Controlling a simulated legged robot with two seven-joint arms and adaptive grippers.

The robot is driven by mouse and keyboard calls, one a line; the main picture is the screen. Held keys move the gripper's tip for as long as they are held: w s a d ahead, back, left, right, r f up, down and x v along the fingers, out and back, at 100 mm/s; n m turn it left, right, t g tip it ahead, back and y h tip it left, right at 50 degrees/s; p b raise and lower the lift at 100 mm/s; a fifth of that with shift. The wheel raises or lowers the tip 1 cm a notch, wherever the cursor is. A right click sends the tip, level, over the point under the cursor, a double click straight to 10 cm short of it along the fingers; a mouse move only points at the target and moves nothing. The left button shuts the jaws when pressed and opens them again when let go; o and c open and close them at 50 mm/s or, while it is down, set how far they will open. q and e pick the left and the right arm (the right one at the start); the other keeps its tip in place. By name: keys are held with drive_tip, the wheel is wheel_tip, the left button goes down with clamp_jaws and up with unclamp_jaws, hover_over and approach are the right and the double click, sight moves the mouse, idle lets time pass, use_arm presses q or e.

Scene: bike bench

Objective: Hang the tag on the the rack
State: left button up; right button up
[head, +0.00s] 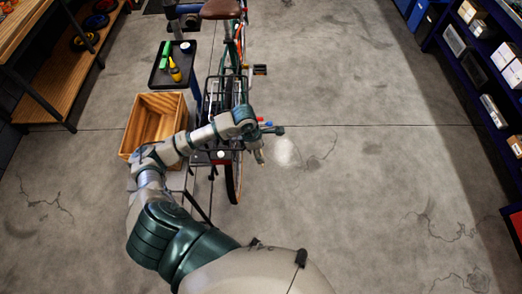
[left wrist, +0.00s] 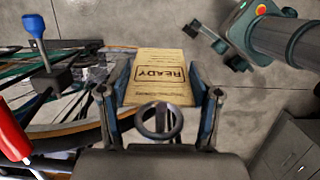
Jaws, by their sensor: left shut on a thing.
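A tan tag (left wrist: 158,75) printed READY shows in the left wrist view, between the two fingers of my left gripper (left wrist: 160,92). Its lettering looks upside down. A dark ring (left wrist: 160,122) shows at its near end. My left gripper (head: 260,152) is shut on the tag and hangs just right of the bicycle's rear wheel in the head view. The tag is hard to make out there. The bicycle's black rear rack (head: 213,96) is behind my left forearm and partly hidden by it. My right gripper is not in view.
A wooden crate (head: 133,140) and a dark tray (head: 160,72) with a yellow bottle stand left of the bicycle (head: 240,55). Blue-handled (left wrist: 35,26) and red-handled (left wrist: 12,138) items show at the wrist view's left. Open floor (head: 350,160) lies to the right.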

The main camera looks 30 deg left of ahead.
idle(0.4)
use_arm(q)
drive_tip(key=o, duration=1.1)
drive_tip(key=shift+c, duration=0.2)
drive_tip(key=shift+r, duration=0.1)
drive_tip(key=v, duration=1.1)
drive_tip(key=shift+a+r, duration=0.15)
drive_tip(key=shift+r, duration=0.2)
drive_tip(key=shift+s+f, duration=0.1)
